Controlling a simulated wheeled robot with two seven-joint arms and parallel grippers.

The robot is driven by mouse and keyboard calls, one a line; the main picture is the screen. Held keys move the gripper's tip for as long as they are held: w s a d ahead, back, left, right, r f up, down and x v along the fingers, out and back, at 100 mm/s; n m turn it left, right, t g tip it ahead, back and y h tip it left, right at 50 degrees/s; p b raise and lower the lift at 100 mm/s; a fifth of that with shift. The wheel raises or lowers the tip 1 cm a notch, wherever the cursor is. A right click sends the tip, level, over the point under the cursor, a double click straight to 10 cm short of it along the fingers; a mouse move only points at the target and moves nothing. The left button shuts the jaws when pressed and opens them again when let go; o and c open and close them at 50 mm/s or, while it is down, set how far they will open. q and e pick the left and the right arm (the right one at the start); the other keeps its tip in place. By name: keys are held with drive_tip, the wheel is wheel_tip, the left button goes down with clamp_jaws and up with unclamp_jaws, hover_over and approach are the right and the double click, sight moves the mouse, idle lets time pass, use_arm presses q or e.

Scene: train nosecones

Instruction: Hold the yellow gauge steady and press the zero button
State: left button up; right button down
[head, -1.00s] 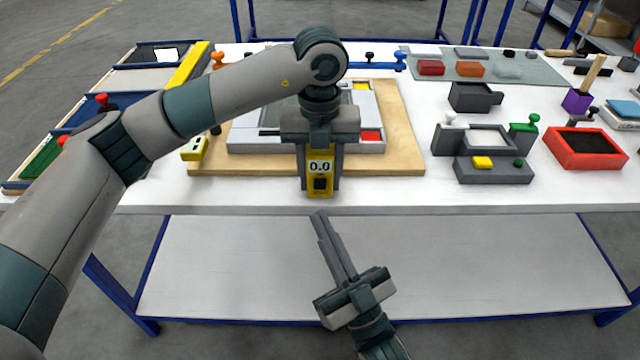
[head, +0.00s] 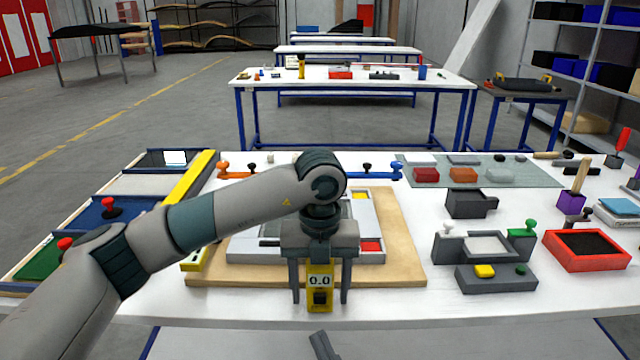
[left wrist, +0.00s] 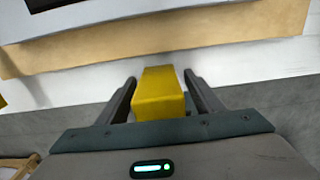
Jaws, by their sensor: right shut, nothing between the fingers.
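The yellow gauge (head: 320,282) stands upright near the table's front edge in the head view. Its display reads 0.0, with a dark button below. My left gripper (head: 320,298) is above and around it, one finger on each side, with gaps between the fingers and the gauge. In the left wrist view the gauge's yellow top (left wrist: 159,92) sits between the spread fingers of my left gripper (left wrist: 160,100). My right gripper (head: 322,345) is shut and empty, below the table's front edge; only its fingertips show at the bottom of the picture.
A wooden board (head: 405,250) with a grey frame lies behind the gauge. To the right are a grey fixture with a yellow button (head: 485,271) and a red tray (head: 555,262). Trays (head: 130,185) line the left. The white tabletop beside the gauge is clear.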

use_arm(q)
drive_tip(key=shift+r, duration=0.1)
wheel_tip(320, 180, up, 12)
drive_tip(key=shift+f, duration=0.1)
idle(0.6)
idle(0.3)
